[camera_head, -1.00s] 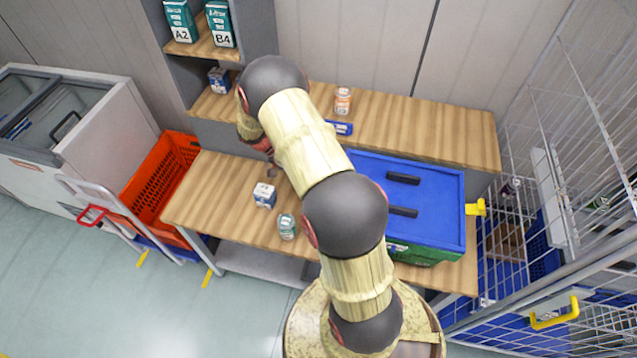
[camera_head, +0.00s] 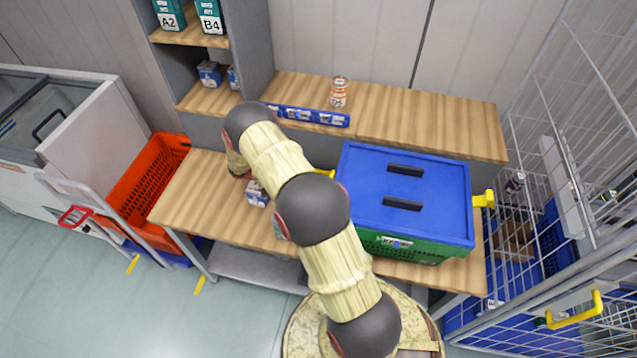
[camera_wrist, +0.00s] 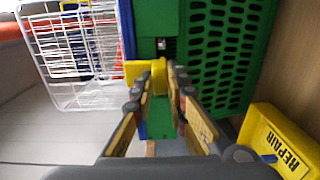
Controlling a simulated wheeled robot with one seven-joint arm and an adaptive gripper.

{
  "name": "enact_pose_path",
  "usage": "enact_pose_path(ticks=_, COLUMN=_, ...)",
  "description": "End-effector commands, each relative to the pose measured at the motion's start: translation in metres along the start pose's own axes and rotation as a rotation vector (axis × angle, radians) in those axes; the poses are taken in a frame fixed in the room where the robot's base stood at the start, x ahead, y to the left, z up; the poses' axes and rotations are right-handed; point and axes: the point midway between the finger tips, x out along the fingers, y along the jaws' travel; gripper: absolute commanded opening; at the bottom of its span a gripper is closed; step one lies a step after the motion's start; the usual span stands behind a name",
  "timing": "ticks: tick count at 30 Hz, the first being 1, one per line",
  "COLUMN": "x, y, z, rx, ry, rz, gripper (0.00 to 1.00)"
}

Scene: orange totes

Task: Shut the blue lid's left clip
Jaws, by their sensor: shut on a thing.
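In the head view the blue lid (camera_head: 365,200) with two black handles sits on the green crate (camera_head: 445,255) on the workbench. Its left yellow clip (camera_head: 328,173) shows only as a small piece beside my arm. In the wrist view the yellow clip (camera_wrist: 135,70) stands out beside the green crate wall (camera_wrist: 215,60), with a strip of the blue lid (camera_wrist: 127,28) next to it. My gripper (camera_wrist: 161,72) is shut on the yellow clip, its fingertips at the clip's edge. My arm hides the gripper in the head view.
The right yellow clip (camera_head: 484,199) sticks out from the crate. A yellow REPAIR box (camera_wrist: 280,142) lies near the gripper in the wrist view. A small blue-white box (camera_head: 257,194) stands left of my arm. A wire cage (camera_head: 560,190) is close on the right.

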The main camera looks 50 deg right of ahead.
Motion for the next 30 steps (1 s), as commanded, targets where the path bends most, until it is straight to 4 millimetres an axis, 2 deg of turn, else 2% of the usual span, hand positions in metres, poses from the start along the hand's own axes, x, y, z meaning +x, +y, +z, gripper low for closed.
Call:
enact_pose_path(ticks=16, x=0.0018, y=-0.0017, z=0.0002, rx=-0.001, ry=-0.001, rz=0.027, gripper=0.0)
enact_pose_path(ticks=17, x=0.0018, y=-0.0017, z=0.0002, rx=-0.001, ry=-0.001, rz=0.027, gripper=0.15)
enact_pose_path(ticks=26, x=0.0016, y=-0.0014, z=0.0, rx=-0.001, ry=0.0, rz=0.026, gripper=0.32)
enact_pose_path(ticks=30, x=0.0015, y=-0.0012, z=0.0, rx=0.0, ry=0.0, rz=0.026, gripper=0.33)
